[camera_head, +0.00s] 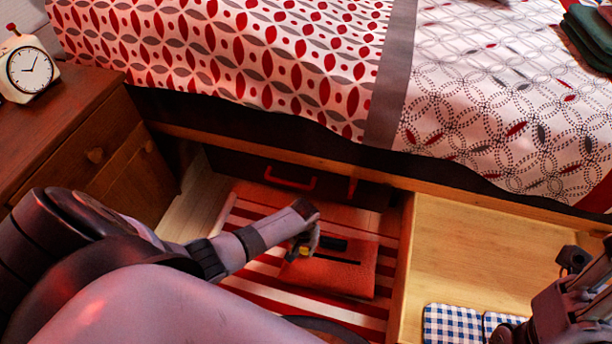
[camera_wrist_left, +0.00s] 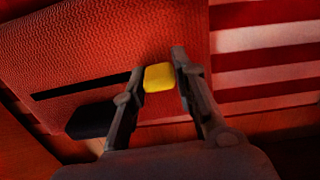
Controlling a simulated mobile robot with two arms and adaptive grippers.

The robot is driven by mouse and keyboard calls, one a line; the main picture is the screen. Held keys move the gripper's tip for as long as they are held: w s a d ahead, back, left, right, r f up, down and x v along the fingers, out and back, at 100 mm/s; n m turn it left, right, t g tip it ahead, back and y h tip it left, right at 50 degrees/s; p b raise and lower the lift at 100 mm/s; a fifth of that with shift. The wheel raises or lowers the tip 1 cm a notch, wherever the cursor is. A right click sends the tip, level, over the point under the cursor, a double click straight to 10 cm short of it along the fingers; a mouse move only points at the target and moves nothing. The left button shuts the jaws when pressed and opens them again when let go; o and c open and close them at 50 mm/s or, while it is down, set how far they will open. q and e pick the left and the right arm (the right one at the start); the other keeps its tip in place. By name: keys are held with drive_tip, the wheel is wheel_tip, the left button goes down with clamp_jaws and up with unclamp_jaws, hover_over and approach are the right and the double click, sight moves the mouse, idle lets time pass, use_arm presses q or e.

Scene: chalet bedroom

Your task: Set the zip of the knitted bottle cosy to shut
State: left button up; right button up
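The orange-red knitted bottle cosy (camera_head: 345,281) lies flat on a red and white striped surface. It also shows in the left wrist view (camera_wrist_left: 75,50), with a dark straight line (camera_wrist_left: 80,86) running across it. A yellow tab (camera_wrist_left: 159,77), which looks like the zip pull, is at one end of that line. My left gripper (camera_head: 302,247) is low over the cosy. In the left wrist view its fingertips (camera_wrist_left: 158,66) close in on both sides of the yellow tab. My right gripper (camera_head: 573,262) is at the right edge, away from the cosy; its finger gap is unclear.
A black block (camera_wrist_left: 92,119) lies beside the dark line. The bed (camera_head: 245,60) overhangs behind the cosy, above a dark front with a red handle (camera_head: 290,180). A wooden divider (camera_head: 405,270) stands to the right. Blue checked cloths (camera_head: 452,325) lie beyond it. A wooden cabinet (camera_head: 85,130) is left.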

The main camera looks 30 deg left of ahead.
sight(304, 248)
use_arm(q)
drive_tip(key=o, duration=0.4)
drive_tip(key=shift+o, duration=0.2)
wheel_tip(304, 248, up, 12)
idle(0.5)
idle(0.4)
